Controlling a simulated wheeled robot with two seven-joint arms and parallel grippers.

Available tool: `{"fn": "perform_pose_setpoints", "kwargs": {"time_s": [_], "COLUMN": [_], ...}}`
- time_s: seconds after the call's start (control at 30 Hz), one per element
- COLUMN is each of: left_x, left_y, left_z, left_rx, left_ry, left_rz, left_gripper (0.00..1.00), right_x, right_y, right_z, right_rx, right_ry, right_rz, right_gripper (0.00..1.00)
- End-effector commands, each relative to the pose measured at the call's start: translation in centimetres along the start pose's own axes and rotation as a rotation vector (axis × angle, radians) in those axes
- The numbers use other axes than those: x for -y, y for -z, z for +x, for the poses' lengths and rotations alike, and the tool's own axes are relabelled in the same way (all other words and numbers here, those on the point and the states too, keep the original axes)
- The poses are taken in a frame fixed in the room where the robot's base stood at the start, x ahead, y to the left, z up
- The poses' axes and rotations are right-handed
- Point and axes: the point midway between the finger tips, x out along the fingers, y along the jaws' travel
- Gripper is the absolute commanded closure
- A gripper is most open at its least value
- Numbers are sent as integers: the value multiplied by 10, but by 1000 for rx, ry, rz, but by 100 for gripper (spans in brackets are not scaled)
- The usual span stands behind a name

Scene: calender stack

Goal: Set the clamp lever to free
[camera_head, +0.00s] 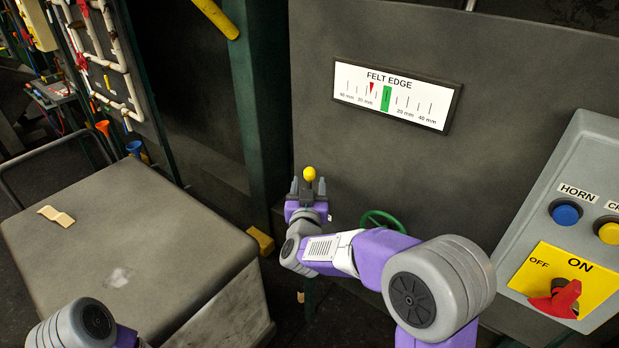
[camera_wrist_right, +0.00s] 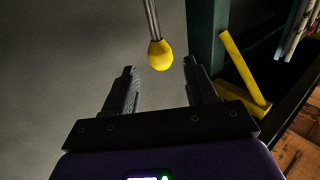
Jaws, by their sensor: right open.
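The lever shows as a yellow knob (camera_head: 309,174) in front of the grey machine panel in the head view. In the right wrist view the yellow knob (camera_wrist_right: 160,55) sits on the end of a metal rod (camera_wrist_right: 152,18). My right gripper (camera_head: 308,184) is open, its fingers on either side of the knob in the picture. In the right wrist view the gripper (camera_wrist_right: 160,67) has clear gaps on both sides of the knob, which lies near the fingertips. The lever's pivot and any position labels do not show. My left gripper is out of view; only part of my left arm shows.
A green handwheel (camera_head: 383,220) is partly hidden behind my right arm. A felt edge gauge (camera_head: 398,95) is on the panel. A control box with a red switch (camera_head: 556,298) stands at right. A grey box-like cart (camera_head: 120,220) fills the left, with a tan piece (camera_head: 56,215) on top.

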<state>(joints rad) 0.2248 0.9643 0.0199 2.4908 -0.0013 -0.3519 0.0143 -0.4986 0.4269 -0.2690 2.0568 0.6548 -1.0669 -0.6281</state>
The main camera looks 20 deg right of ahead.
Motion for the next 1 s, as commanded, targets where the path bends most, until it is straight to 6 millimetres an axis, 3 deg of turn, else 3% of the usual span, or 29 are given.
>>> {"fn": "perform_pose_setpoints", "kwargs": {"time_s": [0.3, 0.7, 1.0], "left_x": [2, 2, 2], "left_y": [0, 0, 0], "left_z": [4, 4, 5], "left_rx": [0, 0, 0], "left_ry": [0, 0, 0], "left_rz": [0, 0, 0], "left_gripper": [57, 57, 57], "right_x": [0, 1, 1], "right_y": [-2, -2, -2], "right_z": [45, 54, 54], "right_rx": [3, 4, 4], "right_ry": [2, 3, 3], "right_rz": [-2, -1, -1], "right_gripper": [43, 43, 88]}}
